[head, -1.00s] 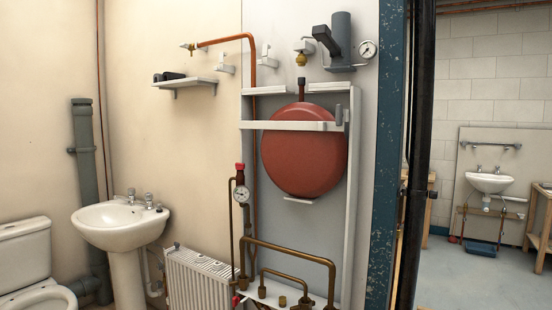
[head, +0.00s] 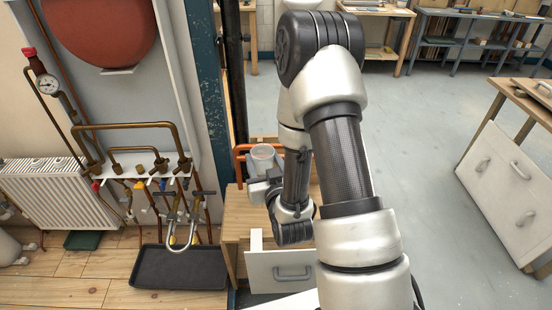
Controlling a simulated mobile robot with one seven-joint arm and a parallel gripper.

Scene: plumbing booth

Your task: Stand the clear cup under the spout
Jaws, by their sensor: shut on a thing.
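A clear cup (head: 263,153) shows near the middle of the head view, upright, above a wooden bench top. My gripper (head: 262,174) is at the cup and shut on it; my arm hides part of the jaws. To the left, a bent chrome tube (head: 182,246) hangs under the pipework, above a black tray (head: 150,277) on the floor. I cannot tell for certain whether this tube is the spout. The cup is right of the tube and tray, apart from both.
The wooden bench (head: 238,215) has a white drawer (head: 280,272) in front. Brass pipework (head: 125,127) with valves and a radiator (head: 50,192) stand on the left. A dark blue post (head: 207,60) rises between pipework and bench. Grey floor (head: 435,150) is open at right.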

